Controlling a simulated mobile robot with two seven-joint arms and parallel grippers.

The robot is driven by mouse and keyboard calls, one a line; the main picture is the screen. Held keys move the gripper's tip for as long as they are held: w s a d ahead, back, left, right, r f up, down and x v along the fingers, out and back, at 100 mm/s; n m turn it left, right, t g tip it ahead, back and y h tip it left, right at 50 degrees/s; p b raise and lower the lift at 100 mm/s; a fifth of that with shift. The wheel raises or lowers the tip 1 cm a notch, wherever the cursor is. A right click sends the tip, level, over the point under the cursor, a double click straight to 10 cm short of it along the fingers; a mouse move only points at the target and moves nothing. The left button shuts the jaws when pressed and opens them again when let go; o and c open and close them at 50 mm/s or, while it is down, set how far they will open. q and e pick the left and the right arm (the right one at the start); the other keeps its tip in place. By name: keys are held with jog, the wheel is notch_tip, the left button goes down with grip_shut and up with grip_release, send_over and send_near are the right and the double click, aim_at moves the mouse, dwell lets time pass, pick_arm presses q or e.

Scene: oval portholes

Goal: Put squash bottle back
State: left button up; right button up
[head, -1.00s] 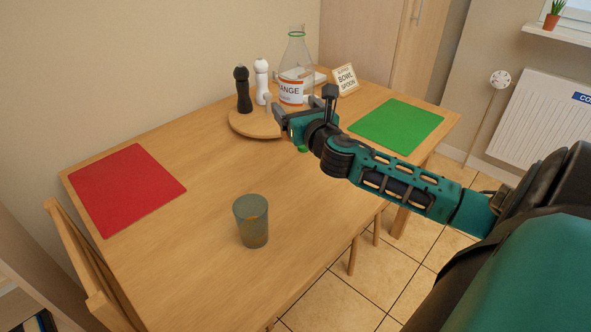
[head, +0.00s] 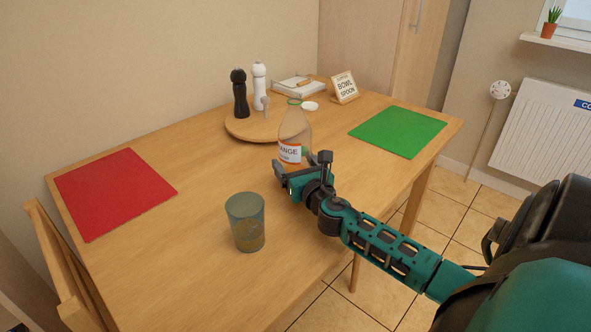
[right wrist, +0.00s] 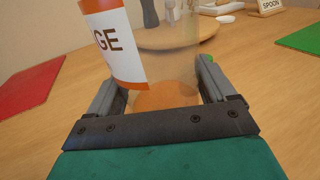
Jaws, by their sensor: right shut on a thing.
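The squash bottle (head: 295,131) is clear, with a green neck ring and a white-and-orange label. It is upright in the head view, in front of the round wooden board (head: 238,131). My right gripper (head: 302,170) is shut on its lower part. In the right wrist view the bottle (right wrist: 170,60) sits between the two fingers, with a little orange liquid at its bottom. I cannot tell whether its base touches the table. A tinted glass (head: 246,222) stands at the front, with yellowish content low inside. My left gripper is not in view.
A black mill (head: 239,94) and a white mill (head: 259,82) stand on the board. A red mat (head: 115,192) lies left, a green mat (head: 398,131) right. A small sign (head: 345,87) and a white tray (head: 298,86) are at the back. The table between red mat and bottle is clear.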

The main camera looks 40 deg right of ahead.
jog(key=shift+r, duration=0.15)
jog(key=shift+f, duration=0.25)
jog(key=o, duration=0.9)
jog(key=shift+o, duration=1.1)
jog(key=shift+r, duration=0.1)
jog(key=shift+r, duration=0.2)
jog(key=v, duration=1.2)
jog(key=shift+f+p, duration=0.1)
jog(key=shift+p, duration=0.2)
